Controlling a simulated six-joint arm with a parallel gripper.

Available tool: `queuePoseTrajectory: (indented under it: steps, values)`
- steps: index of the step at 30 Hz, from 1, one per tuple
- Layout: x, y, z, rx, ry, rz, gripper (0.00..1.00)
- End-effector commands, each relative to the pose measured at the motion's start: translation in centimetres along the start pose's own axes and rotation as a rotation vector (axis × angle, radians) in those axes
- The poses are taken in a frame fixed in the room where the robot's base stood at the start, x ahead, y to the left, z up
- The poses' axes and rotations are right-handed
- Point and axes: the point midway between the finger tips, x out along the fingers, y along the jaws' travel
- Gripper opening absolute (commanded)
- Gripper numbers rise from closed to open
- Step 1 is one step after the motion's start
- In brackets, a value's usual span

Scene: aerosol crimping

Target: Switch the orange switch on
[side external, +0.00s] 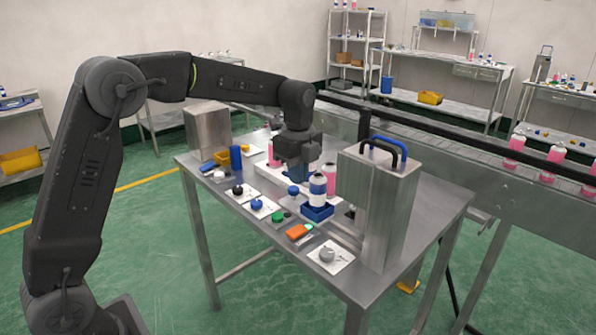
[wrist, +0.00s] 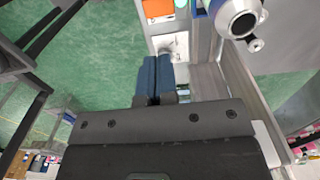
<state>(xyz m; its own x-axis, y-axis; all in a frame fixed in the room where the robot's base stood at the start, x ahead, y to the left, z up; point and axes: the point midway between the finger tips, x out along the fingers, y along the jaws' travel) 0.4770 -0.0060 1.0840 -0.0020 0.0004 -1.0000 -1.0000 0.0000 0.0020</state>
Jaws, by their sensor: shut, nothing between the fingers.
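The orange switch (side external: 298,231) lies near the front edge of the metal table, with a small green part (side external: 309,226) at its right end. In the wrist view the orange switch (wrist: 158,8) is cut off by the top edge. I cannot tell its on or off position. My gripper (side external: 297,178) points down above the table, behind and above the switch in the side view. Its blue fingers (wrist: 157,58) are shut together and hold nothing. No contact with the switch shows.
A white and blue bottle (side external: 317,187) stands in a blue holder (side external: 317,213) close to my gripper. A tall metal press (side external: 378,210) stands right of it. A grey knob (side external: 327,254) on a white plate and a green button (side external: 277,216) flank the switch.

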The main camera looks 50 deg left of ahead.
Motion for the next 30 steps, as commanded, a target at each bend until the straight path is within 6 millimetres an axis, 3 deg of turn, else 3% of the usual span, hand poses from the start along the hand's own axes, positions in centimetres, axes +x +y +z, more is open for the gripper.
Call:
queuePoseTrajectory:
  steps: [16,30]
  values:
    - [-0.7,0.8,-0.1,0.000,0.000,0.009,0.00]
    - [0.5,1.4,-0.2,0.000,0.001,0.022,0.00]
